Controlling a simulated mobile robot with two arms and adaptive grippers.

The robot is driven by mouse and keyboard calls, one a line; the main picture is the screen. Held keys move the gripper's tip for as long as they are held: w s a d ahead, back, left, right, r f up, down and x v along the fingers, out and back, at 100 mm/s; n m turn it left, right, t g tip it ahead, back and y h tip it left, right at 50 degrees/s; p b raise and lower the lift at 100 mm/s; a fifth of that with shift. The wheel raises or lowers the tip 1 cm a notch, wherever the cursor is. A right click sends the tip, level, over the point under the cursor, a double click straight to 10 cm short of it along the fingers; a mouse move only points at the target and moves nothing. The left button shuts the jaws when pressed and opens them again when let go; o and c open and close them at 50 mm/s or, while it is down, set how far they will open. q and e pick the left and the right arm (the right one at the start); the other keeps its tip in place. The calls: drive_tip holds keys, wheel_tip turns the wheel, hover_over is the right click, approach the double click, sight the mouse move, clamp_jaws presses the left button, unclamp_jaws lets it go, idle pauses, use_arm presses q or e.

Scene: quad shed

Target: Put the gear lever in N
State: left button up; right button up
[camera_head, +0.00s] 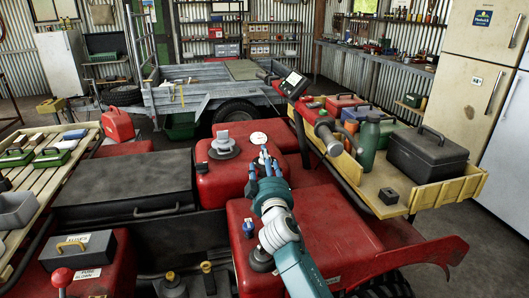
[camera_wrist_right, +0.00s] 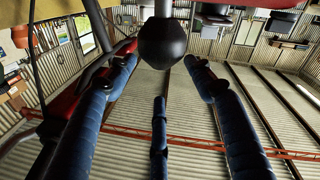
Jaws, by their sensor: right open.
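My right gripper (camera_head: 264,161) reaches in over the red quad's bodywork in the head view, its blue fingers spread apart. In the right wrist view the open fingers (camera_wrist_right: 162,68) have a black ball knob (camera_wrist_right: 166,44) on a shiny metal shaft just ahead of their tips. The knob looks like a lever's; I cannot tell whether any finger touches it. In the head view I cannot make out this knob, which may be hidden by the gripper. No gear letters can be read, so the lever's position is unclear. My left gripper is not in view.
A red-knobbed lever (camera_head: 61,277) stands at the lower left beside a labelled grey box (camera_head: 77,250). A wooden tray (camera_head: 372,190) with a green flask (camera_head: 369,142) and a dark toolbox (camera_head: 427,152) is to the right. A black box (camera_head: 122,186) lies left of the gripper.

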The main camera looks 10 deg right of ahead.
wheel_tip(320, 180, up, 6)
drive_tip(key=shift+f, duration=0.2)
